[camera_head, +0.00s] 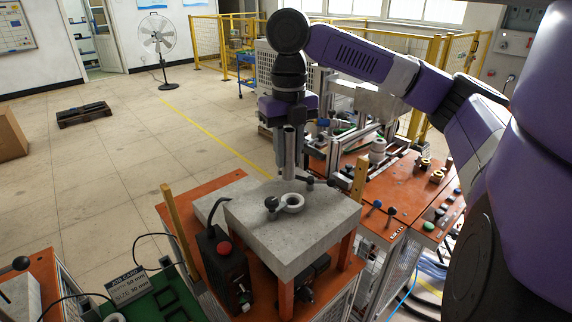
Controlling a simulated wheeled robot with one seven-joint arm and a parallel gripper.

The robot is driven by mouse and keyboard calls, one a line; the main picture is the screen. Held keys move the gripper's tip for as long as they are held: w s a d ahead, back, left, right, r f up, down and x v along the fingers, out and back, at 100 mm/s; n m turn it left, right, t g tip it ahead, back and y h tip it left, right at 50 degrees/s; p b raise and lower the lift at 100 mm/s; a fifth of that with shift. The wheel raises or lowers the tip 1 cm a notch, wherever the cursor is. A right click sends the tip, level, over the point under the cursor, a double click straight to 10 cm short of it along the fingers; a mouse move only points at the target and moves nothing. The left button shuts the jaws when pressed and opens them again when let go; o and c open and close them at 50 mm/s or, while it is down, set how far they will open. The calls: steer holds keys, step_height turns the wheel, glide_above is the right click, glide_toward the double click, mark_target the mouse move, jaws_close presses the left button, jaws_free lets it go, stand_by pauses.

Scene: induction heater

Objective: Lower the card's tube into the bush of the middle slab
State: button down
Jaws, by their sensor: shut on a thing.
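The middle slab (318,225) is a thick grey block on orange legs. Its bush (292,203) is a pale ring on the top face, with a dark hole in the middle. My gripper (289,135) points down above the slab's far part, shut on an upright silver tube (289,160). The tube's lower end appears just behind the bush in the picture, not over its hole; the height of its end above the slab is hard to judge. The job card (130,285) stands at the lower left, with text reading 50 mm and 30 mm.
Black ball knobs (270,203) stand close beside the bush and behind it. A black box with a red button (224,248) stands left of the slab. An orange bench (400,190) with rings and fixtures is at the right. Another grey slab (20,298) is at the lower left.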

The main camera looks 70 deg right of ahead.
mark_target(293, 177)
steer(key=shift+s+d+n, duration=0.3)
steer(key=shift+s+n, duration=0.05)
steer(key=shift+n, duration=0.25)
steer(key=shift+s+f+n, duration=0.1)
steer(key=shift+s+n, duration=0.05)
steer(key=shift+n, duration=0.35)
step_height(293, 177, down, 6)
steer(key=b, duration=0.5)
steer(key=shift+f, duration=0.25)
steer(key=shift+f+b, duration=1.1)
steer(key=shift+f, duration=0.6)
steer(key=c, duration=1.1)
jaws_free()
steer(key=shift+o, duration=0.2)
steer(key=shift+r, duration=0.1)
